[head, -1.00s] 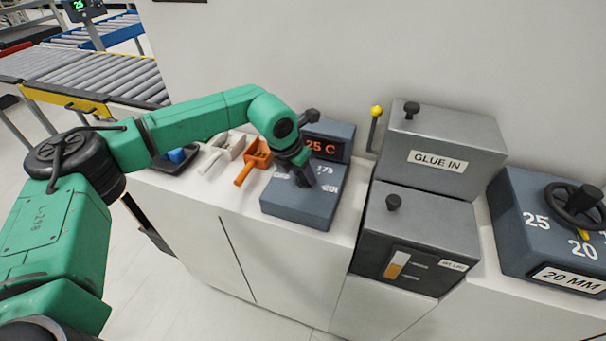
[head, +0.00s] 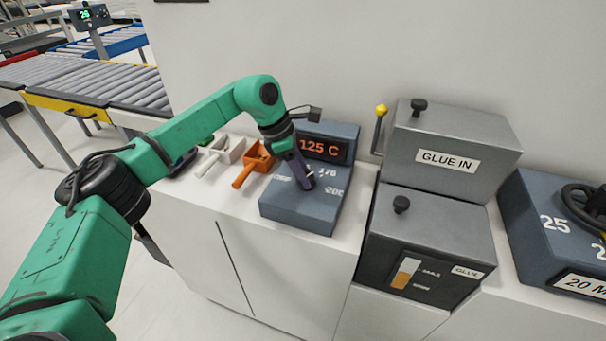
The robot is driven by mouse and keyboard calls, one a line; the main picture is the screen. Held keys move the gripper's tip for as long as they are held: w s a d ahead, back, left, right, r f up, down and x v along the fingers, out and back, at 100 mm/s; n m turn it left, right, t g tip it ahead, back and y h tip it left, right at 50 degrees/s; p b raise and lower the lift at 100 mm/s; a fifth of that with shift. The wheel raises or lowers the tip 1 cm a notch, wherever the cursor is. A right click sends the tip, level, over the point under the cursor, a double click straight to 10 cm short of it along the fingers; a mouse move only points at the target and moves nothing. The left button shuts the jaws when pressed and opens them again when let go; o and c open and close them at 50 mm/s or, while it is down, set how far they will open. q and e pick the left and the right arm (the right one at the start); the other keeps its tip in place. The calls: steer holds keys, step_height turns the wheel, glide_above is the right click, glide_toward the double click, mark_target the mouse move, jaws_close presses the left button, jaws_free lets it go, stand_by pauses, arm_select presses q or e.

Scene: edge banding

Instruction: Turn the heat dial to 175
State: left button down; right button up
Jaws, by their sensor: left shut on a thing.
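The blue-grey heat control box (head: 318,212) sits on the white counter. Its raised back panel carries a display (head: 321,149) that reads 125 C in orange. White scale marks show on the sloped face, partly covered by the gripper. My left gripper (head: 306,180) comes down from the upper left onto the middle of this face, with its fingers shut on the heat dial. The dial itself is almost wholly hidden by the fingers, so its pointing direction cannot be told. My right gripper is out of view.
An orange scoop (head: 256,164) and a pale scoop (head: 222,155) lie left of the box. The grey glue box (head: 452,135) with black knobs and a yellow-tipped lever (head: 381,112) stand right of it. A dial box marked 25 (head: 540,245) is at far right.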

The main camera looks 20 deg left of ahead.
arm_select(q)
steer(key=shift+w+m, duration=0.1)
steer(key=shift+m, duration=0.6)
steer(key=shift+c, duration=1.9)
jaws_free()
steer(key=shift+g, duration=0.3)
steer(key=shift+r, duration=0.1)
steer(key=b+v, duration=0.2)
steer(key=v, duration=1.2)
steer(key=shift+r, duration=0.25)
steer(key=shift+a+f, duration=0.1)
